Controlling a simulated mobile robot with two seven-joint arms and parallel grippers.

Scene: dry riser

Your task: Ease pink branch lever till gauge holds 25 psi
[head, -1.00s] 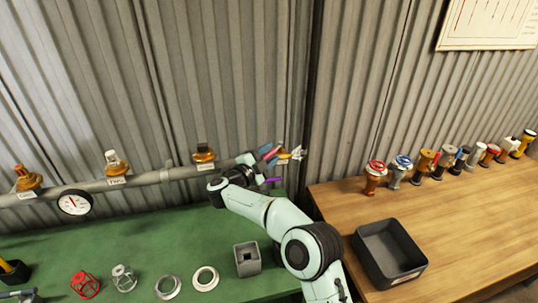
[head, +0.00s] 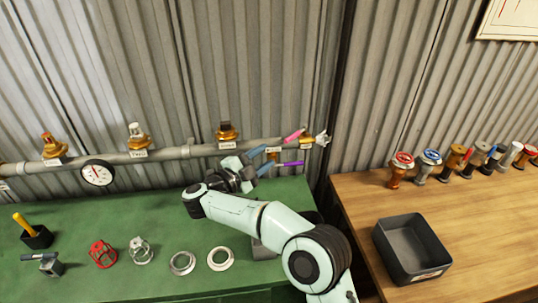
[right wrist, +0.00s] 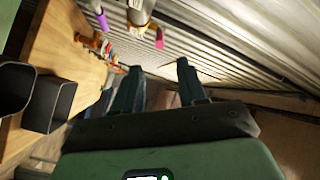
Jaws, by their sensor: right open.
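The pink lever (head: 294,136) is at the right end of the grey pipe, tilted up to the right. It also shows in the right wrist view (right wrist: 159,38), beyond the fingers. A purple lever (head: 292,164) sits just below it. My right gripper (head: 264,158) is open, its blue fingers left of the levers and apparently clear of the pink one. In the wrist view nothing is between its fingertips. The round white gauge (head: 97,173) hangs on the pipe at the left; its needle is too small to read. My left gripper is not in view.
Brass valves (head: 138,138) with labels sit along the pipe before a corrugated wall. The green bench (head: 130,210) holds a red cage (head: 103,254), rings (head: 220,258) and a yellow-handled tool. A dark tray (head: 411,250) and several coloured fittings stand on the wooden table.

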